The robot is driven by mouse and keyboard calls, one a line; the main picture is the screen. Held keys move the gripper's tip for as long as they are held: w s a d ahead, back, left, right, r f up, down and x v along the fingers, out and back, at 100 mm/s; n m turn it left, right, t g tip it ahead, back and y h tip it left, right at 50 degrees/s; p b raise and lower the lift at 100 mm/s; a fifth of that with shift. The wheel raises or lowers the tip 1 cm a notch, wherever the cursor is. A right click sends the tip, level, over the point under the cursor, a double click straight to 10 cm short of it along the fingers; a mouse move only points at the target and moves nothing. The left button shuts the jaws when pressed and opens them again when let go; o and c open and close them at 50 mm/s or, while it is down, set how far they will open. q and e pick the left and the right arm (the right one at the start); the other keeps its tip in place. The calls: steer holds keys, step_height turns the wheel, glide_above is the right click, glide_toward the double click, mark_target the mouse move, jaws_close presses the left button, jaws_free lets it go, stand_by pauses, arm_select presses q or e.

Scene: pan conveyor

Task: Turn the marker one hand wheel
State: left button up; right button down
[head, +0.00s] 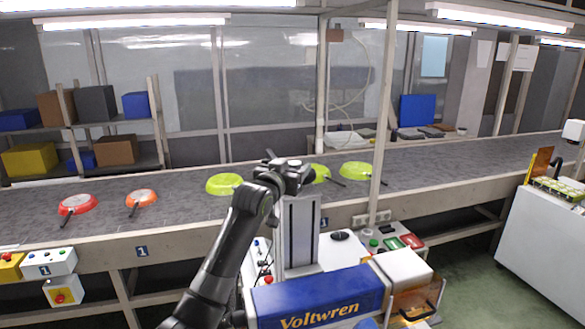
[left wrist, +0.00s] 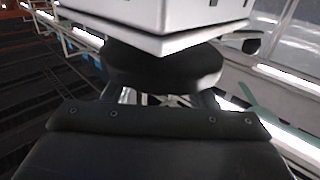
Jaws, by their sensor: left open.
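No hand wheel can be made out for certain. A blue marker one sign (head: 142,251) is on the conveyor's front rail at the left, and a second sign reading 1 (head: 324,222) is near the middle. My left gripper (head: 283,163) is open with nothing seen in it, raised in front of the conveyor's middle; its fingers show only small and dark. The left wrist view is filled by a dark panel and a white block, with no wheel recognisable. My right gripper is not in view.
The conveyor (head: 190,206) carries red, orange (head: 142,197) and green pans (head: 224,184). Button boxes (head: 48,263) hang at its left front. A control panel with green and red buttons (head: 392,244) stands at centre right. A post (head: 383,110) rises right of my arm.

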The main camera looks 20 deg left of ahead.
arm_select(q)
steer(key=c, duration=1)
steer(key=shift+a+h, duration=0.1)
steer(key=shift+h, duration=0.2)
steer(key=shift+a+f+m+h+b, duration=0.1)
steer(key=shift+f+m+h+b, duration=0.05)
steer(key=shift+m+h+b, duration=0.7)
steer(key=m+g+h+b, duration=0.1)
steer(key=h+b, duration=0.1)
steer(key=b, duration=0.1)
steer(key=m+g+h+b, duration=0.1)
steer(key=m+h+b, duration=0.1)
steer(key=b, duration=0.1)
steer(key=m+g+h+b, duration=0.1)
steer(key=h+b, duration=0.1)
steer(key=b, duration=0.1)
steer(key=shift+w+a+f+m+g+h, duration=0.1)
steer(key=shift+w+a+m+g+h, duration=0.05)
steer(key=shift+a+m+g+h, duration=0.15)
steer(key=shift+m+g+h+b, duration=0.45)
steer(key=shift+g+h+b, duration=0.1)
steer(key=shift+b, duration=0.2)
steer(key=shift+r+m+g+h, duration=0.2)
steer(key=shift+m+g+h, duration=0.4)
steer(key=shift+g+h, duration=0.1)
steer(key=shift+w+m+g+h+b, duration=0.1)
steer(key=shift+m+g+h+b, duration=0.2)
steer(key=shift+g+b, duration=0.05)
